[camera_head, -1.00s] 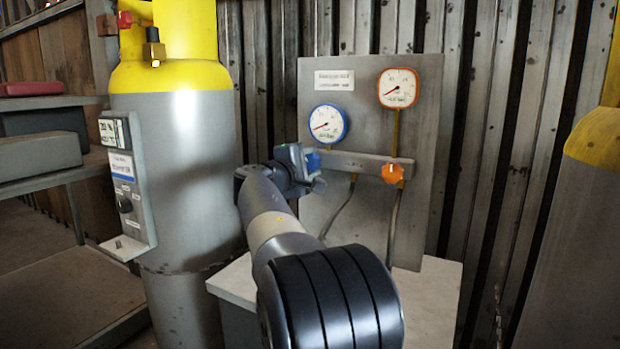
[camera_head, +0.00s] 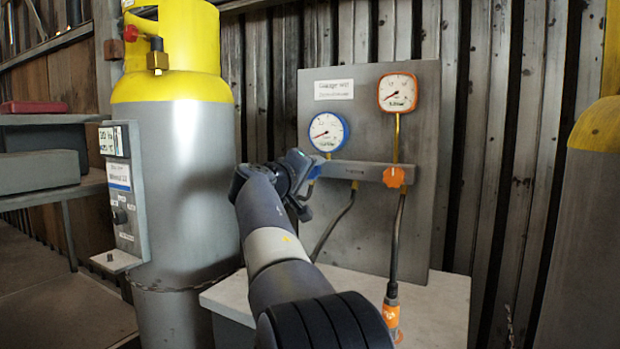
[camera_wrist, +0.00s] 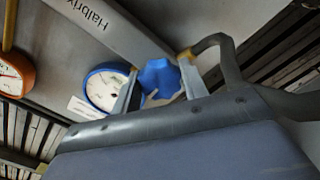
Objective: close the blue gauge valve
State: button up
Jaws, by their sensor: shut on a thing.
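The blue-rimmed gauge (camera_head: 328,132) is on the grey panel; it also shows in the wrist view (camera_wrist: 104,90). Its needle points to the lower left. The blue valve knob (camera_wrist: 160,80) sits on the manifold bar beside it. My gripper (camera_wrist: 160,90) has one finger on each side of this knob and is shut on it. In the head view my gripper (camera_head: 303,177) is at the left end of the bar and hides most of the knob.
An orange-rimmed gauge (camera_head: 397,92) and orange knob (camera_head: 394,177) are to the right on the same panel (camera_head: 360,115). A hose with an orange-marked end (camera_head: 391,315) hangs below. A large yellow-topped cylinder (camera_head: 185,180) stands close on the left.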

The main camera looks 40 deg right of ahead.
dwell(0.4)
jog(key=o, duration=1)
jog(key=shift+c, duration=0.2)
jog(key=shift+a, duration=0.1)
jog(key=v, duration=1)
jog(key=shift+s+a+p, duration=0.2)
jog(key=shift+a+p, duration=0.05)
jog(key=shift+p, duration=0.1)
jog(key=shift+d+f, duration=0.1)
